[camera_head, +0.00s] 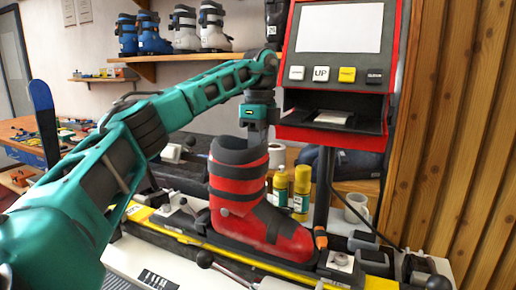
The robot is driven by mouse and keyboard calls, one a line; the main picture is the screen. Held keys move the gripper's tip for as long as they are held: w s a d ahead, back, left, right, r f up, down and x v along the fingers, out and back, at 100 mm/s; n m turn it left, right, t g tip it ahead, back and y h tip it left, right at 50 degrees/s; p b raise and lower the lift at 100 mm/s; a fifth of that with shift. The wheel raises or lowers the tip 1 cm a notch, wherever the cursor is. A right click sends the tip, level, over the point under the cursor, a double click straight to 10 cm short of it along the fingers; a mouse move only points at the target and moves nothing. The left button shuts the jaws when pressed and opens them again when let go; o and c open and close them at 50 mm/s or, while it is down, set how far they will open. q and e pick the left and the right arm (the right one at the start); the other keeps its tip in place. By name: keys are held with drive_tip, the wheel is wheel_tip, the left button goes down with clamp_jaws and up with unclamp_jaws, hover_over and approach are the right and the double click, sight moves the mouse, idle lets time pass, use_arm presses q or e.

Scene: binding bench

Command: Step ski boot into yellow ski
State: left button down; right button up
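The red and black ski boot (238,184) stands roughly upright over the yellow ski (185,238), its toe pointing right. Its sole is at the black binding area on the ski; whether it is seated in the binding I cannot tell. The ski lies lengthwise along the bench, partly hidden by the boot. My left gripper (258,138) comes down from above to the rim of the boot's cuff. Its fingertips are hidden at the cuff, so its grip on the boot cannot be made out. My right gripper is not in view.
A red machine (338,70) with buttons stands behind the boot on a dark post. Yellow bottles (302,190) and a white mug (356,208) stand behind the ski. Levers (205,260) and clamps (340,262) line the bench. More boots (185,28) sit on a wall shelf.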

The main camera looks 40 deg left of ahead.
use_arm(q)
drive_tip(key=shift+r, duration=0.2)
drive_tip(key=c, duration=1.1)
unclamp_jaws()
drive_tip(key=o, duration=0.3)
drive_tip(key=shift+f, duration=0.15)
drive_tip(key=o, duration=0.4)
wheel_tip(320, 180, up, 3)
drive_tip(key=p, duration=0.3)
drive_tip(key=shift+r, duration=3.6)
drive_tip(key=shift+s+f, duration=0.1)
